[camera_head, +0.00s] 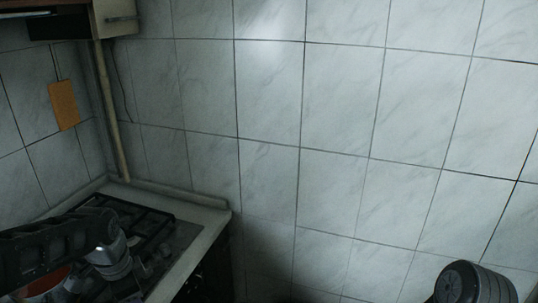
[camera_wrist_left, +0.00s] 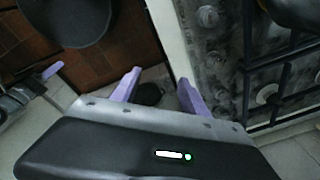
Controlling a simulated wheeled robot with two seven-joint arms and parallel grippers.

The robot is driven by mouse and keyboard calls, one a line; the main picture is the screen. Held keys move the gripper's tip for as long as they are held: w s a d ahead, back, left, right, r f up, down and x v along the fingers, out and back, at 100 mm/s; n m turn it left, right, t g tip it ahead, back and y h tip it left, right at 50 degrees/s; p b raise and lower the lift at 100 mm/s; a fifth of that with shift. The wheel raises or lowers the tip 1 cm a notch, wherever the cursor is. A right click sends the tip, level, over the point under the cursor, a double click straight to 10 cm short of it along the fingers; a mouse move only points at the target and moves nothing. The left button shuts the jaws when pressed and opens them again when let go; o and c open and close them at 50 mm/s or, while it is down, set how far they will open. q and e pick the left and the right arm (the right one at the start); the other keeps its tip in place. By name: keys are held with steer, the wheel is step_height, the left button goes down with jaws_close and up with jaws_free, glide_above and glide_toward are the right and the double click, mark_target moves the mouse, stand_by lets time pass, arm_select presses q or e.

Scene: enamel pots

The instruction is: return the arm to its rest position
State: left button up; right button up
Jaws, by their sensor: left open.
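My left arm reaches in from the left in the head view, over the stove. My left gripper shows in the left wrist view (camera_wrist_left: 157,90), with its two purple fingers apart and nothing between them. The stove's front edge and knobs are just to the right of the fingers there. A purple finger on a grey mechanism at the left of the wrist view appears to be my right gripper (camera_wrist_left: 52,71); its opening cannot be made out. A red-orange pot (camera_head: 45,282) is partly hidden under my left arm in the head view.
The stove (camera_head: 150,216) with dark grates sits in the corner counter (camera_head: 205,213). Tiled walls stand behind and to the left. A cabinet (camera_head: 115,18) hangs at the upper left, with a pipe (camera_head: 108,110) below. A dark round object (camera_wrist_left: 68,18) lies at the wrist view's upper left.

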arm_select(q)
steer(key=w+d+f+n+t+h, duration=0.35)
steer(key=d+f+n, duration=0.55)
steer(key=d+f, duration=0.6)
steer(key=s+d+f+n+g, duration=0.1)
steer(key=s+d+f, duration=0.3)
steer(key=s+f, duration=0.4)
steer(key=s+d+f+n+g, duration=0.2)
steer(key=s+d+f, duration=0.3)
steer(key=s+f, duration=0.4)
steer(key=s+g, duration=0.1)
steer(key=s, duration=0.4)
steer(key=shift+d+f, duration=0.2)
steer(key=shift+f, duration=0.05)
steer(key=shift+h, duration=0.25)
